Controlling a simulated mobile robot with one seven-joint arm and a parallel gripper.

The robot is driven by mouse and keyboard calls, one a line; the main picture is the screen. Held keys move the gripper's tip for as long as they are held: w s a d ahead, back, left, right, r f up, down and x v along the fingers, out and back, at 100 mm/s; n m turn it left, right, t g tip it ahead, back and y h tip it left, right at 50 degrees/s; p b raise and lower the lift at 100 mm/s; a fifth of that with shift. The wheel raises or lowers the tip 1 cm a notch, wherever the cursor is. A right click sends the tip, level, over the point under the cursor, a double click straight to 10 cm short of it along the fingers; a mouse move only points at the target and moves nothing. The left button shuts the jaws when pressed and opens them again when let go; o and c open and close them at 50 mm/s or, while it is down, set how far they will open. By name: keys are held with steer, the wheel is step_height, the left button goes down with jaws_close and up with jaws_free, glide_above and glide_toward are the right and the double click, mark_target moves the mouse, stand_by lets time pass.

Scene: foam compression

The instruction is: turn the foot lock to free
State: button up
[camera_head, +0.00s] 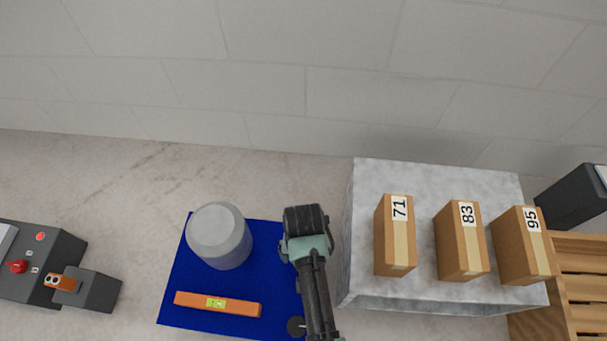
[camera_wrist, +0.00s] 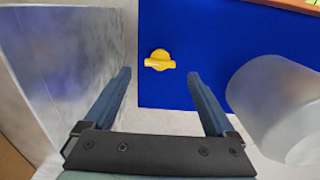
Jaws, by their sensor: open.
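A yellow round knob with a bar-shaped grip (camera_wrist: 160,60), likely the foot lock, sits on the blue mat (camera_wrist: 205,25) near its edge in the wrist view. Its bar lies roughly crosswise in that view. My gripper (camera_wrist: 159,76) is open and empty, with the knob showing between and slightly beyond its fingertips. I cannot tell the height gap. In the head view my gripper (camera_head: 306,222) is seen from above over the right part of the blue mat (camera_head: 185,265), and the knob is not visible there. No lock markings are readable.
A pale cylinder (camera_head: 218,237) and an orange level (camera_head: 217,304) rest on the mat. A grey stone block (camera_head: 420,290) with boxes 71 (camera_head: 395,240), 83 (camera_head: 461,245) and 95 (camera_head: 522,250) stands close on the right. A dark device with a red knob (camera_head: 17,267) is far left.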

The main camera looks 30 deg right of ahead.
steer(key=shift+f+b, duration=1.2)
steer(key=shift+f, duration=1)
steer(key=c, duration=1.4)
